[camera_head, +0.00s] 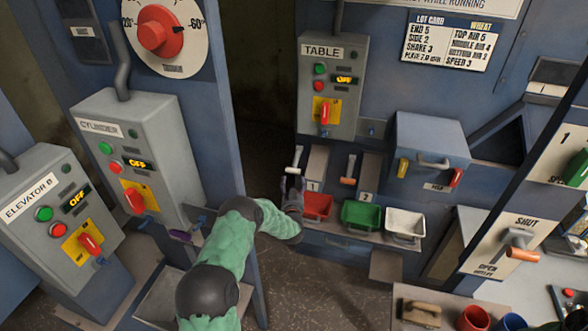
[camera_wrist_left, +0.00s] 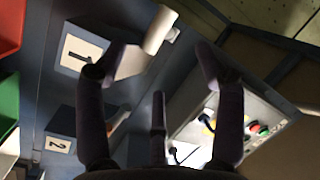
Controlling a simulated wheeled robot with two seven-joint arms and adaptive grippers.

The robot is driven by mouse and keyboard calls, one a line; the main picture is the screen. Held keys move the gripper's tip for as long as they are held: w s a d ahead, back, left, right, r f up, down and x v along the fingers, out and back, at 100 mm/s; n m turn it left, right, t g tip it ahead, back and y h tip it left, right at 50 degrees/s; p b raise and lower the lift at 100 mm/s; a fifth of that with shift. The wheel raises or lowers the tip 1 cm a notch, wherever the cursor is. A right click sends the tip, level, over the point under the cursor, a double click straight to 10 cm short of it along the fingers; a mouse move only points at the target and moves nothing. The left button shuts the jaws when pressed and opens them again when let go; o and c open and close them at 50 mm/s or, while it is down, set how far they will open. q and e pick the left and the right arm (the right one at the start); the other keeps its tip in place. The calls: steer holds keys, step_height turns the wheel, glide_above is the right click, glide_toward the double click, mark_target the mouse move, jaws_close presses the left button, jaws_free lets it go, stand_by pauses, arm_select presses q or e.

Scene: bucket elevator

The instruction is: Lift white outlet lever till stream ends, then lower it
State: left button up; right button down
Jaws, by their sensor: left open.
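The white outlet lever (camera_head: 297,158) is above the outlet marked 1 at the table machine, its pale handle tilted slightly. My left gripper (camera_head: 292,185) is just below the handle, dark and partly lost against the machine. In the left wrist view the pale handle (camera_wrist_left: 160,29) lies beyond the open fingers (camera_wrist_left: 160,60), towards the gap between them, and no grip on it shows. The number 1 plate (camera_wrist_left: 81,55) is beside it. No stream can be made out at the outlet.
An orange-handled lever (camera_head: 348,170) is at outlet 2 to the right. Red (camera_head: 318,206), green (camera_head: 361,214) and white (camera_head: 405,223) bins are below. The TABLE control box (camera_head: 333,85) is above. A brush (camera_head: 421,312) and cups are at the lower right.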

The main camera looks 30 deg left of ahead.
mark_target(294, 172)
arm_select(q)
steer(key=b+x, duration=0.1)
steer(key=x, duration=0.7)
steer(key=shift+w+a+f+b, duration=0.1)
steer(key=shift+w+f+b, duration=0.1)
steer(key=shift+w+b, duration=0.2)
steer(key=shift+x, duration=0.85)
steer(key=shift+r, duration=0.1)
steer(key=shift+s, duration=0.1)
jaws_close()
